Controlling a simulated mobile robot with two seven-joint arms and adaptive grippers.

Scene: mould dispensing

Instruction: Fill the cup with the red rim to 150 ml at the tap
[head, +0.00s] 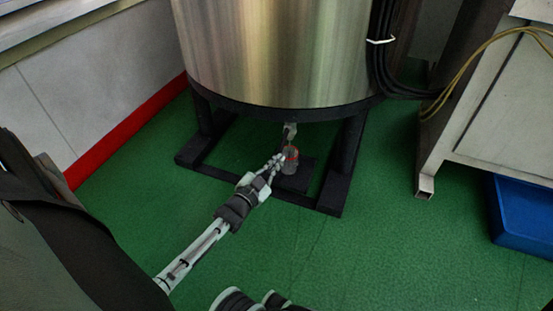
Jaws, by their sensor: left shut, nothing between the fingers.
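The clear cup with the red rim (290,166) stands upright under the tank, on or just beside a dark plate. The tap (290,131) hangs from the tank's underside, just above the cup. The liquid level in the cup is too small to tell. My left gripper (276,162) reaches in from the lower left. Its fingertips are shut with nothing between them, right beside the cup's left side; I cannot tell whether they touch it.
The large steel tank (275,50) stands on a black frame (262,190) whose legs flank the cup. A light cabinet (490,110) and a blue bin (525,210) are at the right. Black cables (385,60) run beside the tank.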

